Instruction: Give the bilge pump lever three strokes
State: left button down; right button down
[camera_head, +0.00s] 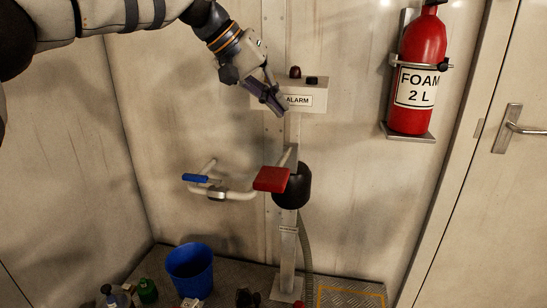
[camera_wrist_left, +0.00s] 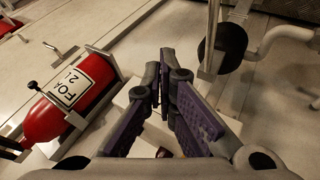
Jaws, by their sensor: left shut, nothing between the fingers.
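The bilge pump has a round black body (camera_head: 293,190) on a grey metal post. Its lever ends in a red grip (camera_head: 272,179) that sticks out toward me at the left of the body. My left gripper (camera_head: 278,106) is shut and empty, above the lever and apart from it, in front of the ALARM box. In the left wrist view the shut purple-grey fingers (camera_wrist_left: 168,62) point toward the wall. The black pump body (camera_wrist_left: 224,46) shows beyond them at upper right; I cannot make out the red grip clearly there. My right gripper is in neither view.
The ALARM box (camera_head: 313,95) is close behind my left gripper. A red fire extinguisher (camera_head: 422,62) hangs at right, beside a door handle (camera_head: 508,128). A white pipe with a blue valve handle (camera_head: 196,178) is left of the lever. A blue bucket (camera_head: 190,271) stands below.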

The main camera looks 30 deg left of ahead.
pick_arm(q)
jog(key=shift+s+a+r, duration=0.1)
jog(key=shift+s+r, duration=0.15)
send_over(282, 163)
jog(key=s, duration=0.2)
jog(key=f, duration=0.6)
jog(key=shift+a, duration=0.35)
jog(key=shift+s+f, duration=0.2)
jog(key=shift+f, duration=0.55)
jog(key=shift+s+f, duration=0.1)
jog(key=shift+f, duration=0.55)
